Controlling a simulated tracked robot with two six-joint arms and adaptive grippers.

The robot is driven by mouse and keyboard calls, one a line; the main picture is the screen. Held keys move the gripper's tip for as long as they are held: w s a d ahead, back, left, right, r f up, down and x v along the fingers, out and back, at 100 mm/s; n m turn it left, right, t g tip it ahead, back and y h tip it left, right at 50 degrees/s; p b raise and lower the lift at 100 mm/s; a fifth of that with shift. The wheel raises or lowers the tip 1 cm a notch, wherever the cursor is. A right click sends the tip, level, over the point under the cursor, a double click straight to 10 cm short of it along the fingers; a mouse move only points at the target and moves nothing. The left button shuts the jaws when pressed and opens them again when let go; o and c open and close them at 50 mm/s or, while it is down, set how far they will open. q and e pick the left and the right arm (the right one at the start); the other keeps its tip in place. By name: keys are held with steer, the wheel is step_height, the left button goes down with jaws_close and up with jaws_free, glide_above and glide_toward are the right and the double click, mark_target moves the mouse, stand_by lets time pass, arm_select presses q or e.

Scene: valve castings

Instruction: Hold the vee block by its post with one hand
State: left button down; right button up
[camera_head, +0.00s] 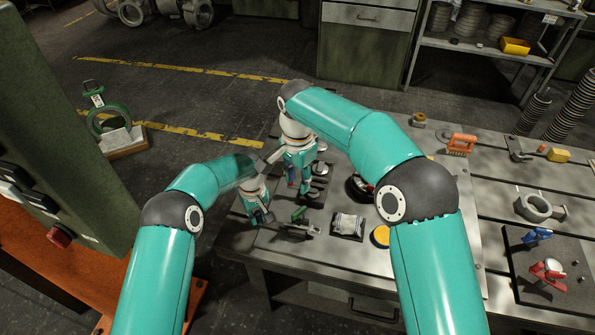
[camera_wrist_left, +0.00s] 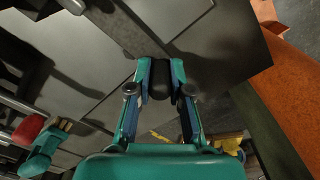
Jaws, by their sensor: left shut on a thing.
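My left gripper (camera_head: 264,217) is low at the near left edge of the grey steel table. In the left wrist view its fingers (camera_wrist_left: 162,85) are shut on a dark, rounded upright piece, which looks like the post of the vee block (camera_wrist_left: 161,78). The rest of the block is hard to make out, and in the head view the gripper hides it. My right gripper (camera_head: 297,178) points down over the table, just behind and right of the left one. Its fingertips are partly hidden, so its opening does not show.
A dark tool with a green lever (camera_head: 299,213) lies close right of my left gripper. A dark pad with a pale top (camera_head: 348,224) and a yellow disc (camera_head: 381,236) lie further right. An orange bench (camera_head: 45,245) is at left.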

arm_select(q)
steer(key=c, duration=1)
jaws_free()
